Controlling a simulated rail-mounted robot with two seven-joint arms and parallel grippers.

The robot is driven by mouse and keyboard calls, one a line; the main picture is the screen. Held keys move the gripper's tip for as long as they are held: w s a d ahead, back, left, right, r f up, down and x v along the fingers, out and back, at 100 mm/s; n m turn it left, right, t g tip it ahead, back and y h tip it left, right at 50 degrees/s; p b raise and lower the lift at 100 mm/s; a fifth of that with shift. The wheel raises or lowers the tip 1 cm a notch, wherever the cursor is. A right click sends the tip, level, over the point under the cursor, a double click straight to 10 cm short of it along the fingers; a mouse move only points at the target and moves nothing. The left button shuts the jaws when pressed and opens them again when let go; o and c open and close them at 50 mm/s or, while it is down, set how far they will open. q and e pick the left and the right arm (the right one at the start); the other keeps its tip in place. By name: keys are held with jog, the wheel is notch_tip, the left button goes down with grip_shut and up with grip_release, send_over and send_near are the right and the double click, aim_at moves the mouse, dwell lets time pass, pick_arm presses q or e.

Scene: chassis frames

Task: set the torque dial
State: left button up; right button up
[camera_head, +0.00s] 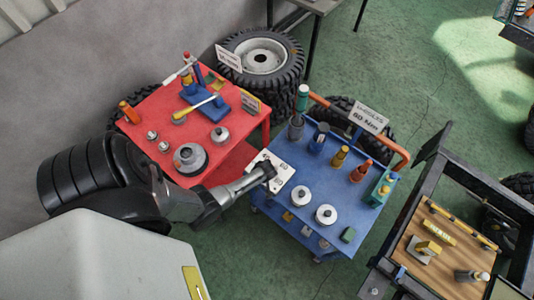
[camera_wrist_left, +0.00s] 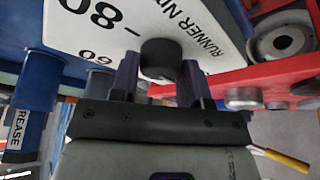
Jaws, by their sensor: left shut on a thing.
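The torque dial is a white plate (camera_head: 283,174) with printed numbers, at the left edge of the blue cart. In the left wrist view the plate (camera_wrist_left: 88,33) shows "80", "60" and the words "RUNNER NIT", partly cut off. A round black knob (camera_wrist_left: 161,58) sits on it. My left gripper (camera_head: 266,170) reaches in from the left over the plate. In the wrist view its two fingers (camera_wrist_left: 158,82) stand on either side of the knob and are shut on it. The knob's pointer mark is not visible. My right gripper is not in view.
The blue cart (camera_head: 316,178) carries bottles and two round metal pieces. A sign (camera_head: 369,116) reading "Nm" with a blurred number stands at its back. A red table (camera_head: 148,110) with tools is at left. A wooden-topped frame (camera_head: 420,249) stands at right.

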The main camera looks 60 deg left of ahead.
pick_arm(q)
jog(key=shift+n+g, duration=0.4)
jog(key=shift+n, duration=0.7)
jog(key=o, duration=0.9)
jog(key=shift+d+r, duration=0.15)
jog(key=shift+r, duration=0.35)
jog(key=shift+p+v, duration=0.65)
jog(key=shift+v, duration=5.7)
